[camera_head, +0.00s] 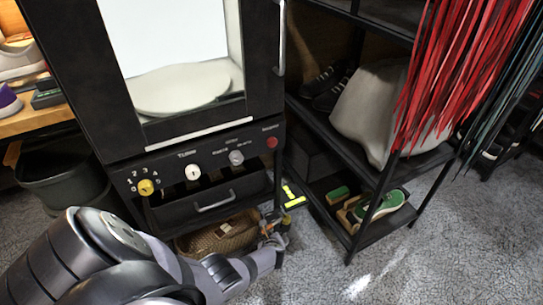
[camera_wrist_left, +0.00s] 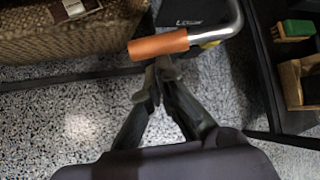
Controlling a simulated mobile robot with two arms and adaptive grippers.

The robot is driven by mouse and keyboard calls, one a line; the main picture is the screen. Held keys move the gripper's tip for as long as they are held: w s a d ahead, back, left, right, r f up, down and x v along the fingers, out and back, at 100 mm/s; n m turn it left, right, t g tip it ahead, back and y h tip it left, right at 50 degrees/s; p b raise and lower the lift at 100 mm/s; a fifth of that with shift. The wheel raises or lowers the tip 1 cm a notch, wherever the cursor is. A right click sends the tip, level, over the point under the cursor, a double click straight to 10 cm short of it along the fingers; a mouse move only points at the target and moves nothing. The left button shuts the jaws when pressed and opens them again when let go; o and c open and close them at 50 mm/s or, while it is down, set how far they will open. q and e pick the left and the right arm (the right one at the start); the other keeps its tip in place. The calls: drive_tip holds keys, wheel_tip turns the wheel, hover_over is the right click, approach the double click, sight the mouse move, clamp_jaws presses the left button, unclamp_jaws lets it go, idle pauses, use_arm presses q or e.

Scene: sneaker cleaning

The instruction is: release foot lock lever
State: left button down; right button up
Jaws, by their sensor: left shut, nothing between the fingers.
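The foot lock lever (camera_wrist_left: 158,45) has an orange grip on a bent grey metal bar. It lies across the upper middle of the left wrist view. A dark plate (camera_wrist_left: 182,14) with pale lettering is behind it. My left gripper (camera_wrist_left: 158,72) is shut and empty, its fingertips right at the lower edge of the orange grip; I cannot tell if they touch it. In the head view, my left gripper (camera_head: 274,243) is low beside the front right leg of the black cabinet, where the lever is small and mostly hidden. My right gripper is not in view.
A woven basket (camera_head: 218,232) sits under the black cabinet (camera_head: 205,190), left of the gripper. Yellow marks (camera_head: 293,197) show on the floor-level part behind. Speckled floor (camera_head: 420,270) is clear in front.

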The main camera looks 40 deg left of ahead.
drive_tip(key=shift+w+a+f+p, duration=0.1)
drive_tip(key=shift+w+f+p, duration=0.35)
drive_tip(key=shift+p, duration=0.5)
idle(0.3)
